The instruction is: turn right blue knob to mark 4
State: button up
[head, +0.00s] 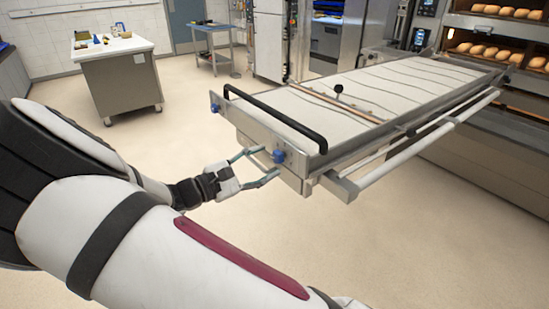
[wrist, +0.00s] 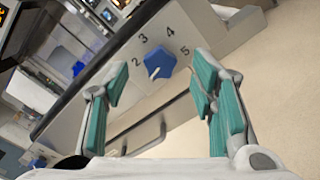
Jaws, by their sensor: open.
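The right blue knob (head: 278,156) sits on the metal end face of the loader (head: 300,167). In the wrist view the blue knob (wrist: 161,61) has the printed marks 2, 3, 4 and 5 around it. Its white pointer line is at its lower left, below mark 2 and away from mark 4. My gripper (head: 269,161) is open, its fingertips on either side of the knob in the head view. In the wrist view, its teal-padded fingers (wrist: 161,76) stand apart with the knob between and beyond them. I cannot tell whether either finger touches it.
A second blue knob (head: 214,108) is at the loader's left corner. A black handle bar (head: 275,117) runs above the end face. Deck ovens with bread (head: 490,50) stand at right, a work table (head: 118,75) at back left. The floor beside the loader is clear.

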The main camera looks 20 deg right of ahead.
aim_at(276, 158)
jog(key=shift+x, duration=2)
jog(key=shift+c, duration=0.2)
jog(key=c, duration=1.1)
